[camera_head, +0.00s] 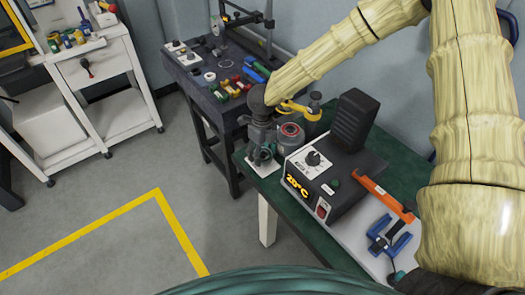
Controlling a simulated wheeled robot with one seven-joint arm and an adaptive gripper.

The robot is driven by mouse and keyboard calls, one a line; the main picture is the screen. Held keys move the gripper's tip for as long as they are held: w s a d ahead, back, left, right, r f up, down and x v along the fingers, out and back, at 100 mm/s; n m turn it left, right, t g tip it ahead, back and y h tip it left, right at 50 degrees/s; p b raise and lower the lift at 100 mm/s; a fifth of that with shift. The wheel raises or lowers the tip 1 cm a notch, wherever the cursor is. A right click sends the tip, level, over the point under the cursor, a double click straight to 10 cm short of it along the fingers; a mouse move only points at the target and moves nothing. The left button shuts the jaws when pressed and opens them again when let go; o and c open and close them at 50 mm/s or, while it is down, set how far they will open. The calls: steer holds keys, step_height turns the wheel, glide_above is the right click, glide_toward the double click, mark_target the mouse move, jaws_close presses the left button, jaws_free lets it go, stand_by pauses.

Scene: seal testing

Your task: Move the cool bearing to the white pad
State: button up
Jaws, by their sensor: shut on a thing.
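My gripper (262,153) is at the left end of the green table, pointing down just above the white pad (258,182). It is shut on a small dark grey thing between its fingers, which looks like the bearing. The fingers hide much of it, and I cannot tell if it touches the pad. The white pad lies at the table's near left corner, partly hidden by the gripper. A heater box (335,180) with an orange display, which seems to read 20°C, stands to the right.
A round grey thing with a red ring (291,131) stands close right of my gripper. A yellow-handled tool (300,111) is behind it. An orange-handled tool (383,197) and blue clamp (390,237) lie at right. A dark bench (205,75) with small parts stands behind left.

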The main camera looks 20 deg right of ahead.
stand_by(0.3)
steer(key=o, duration=1.3)
steer(key=shift+f, duration=0.1)
step_height(320, 180, up, 8)
steer(key=p, duration=0.7)
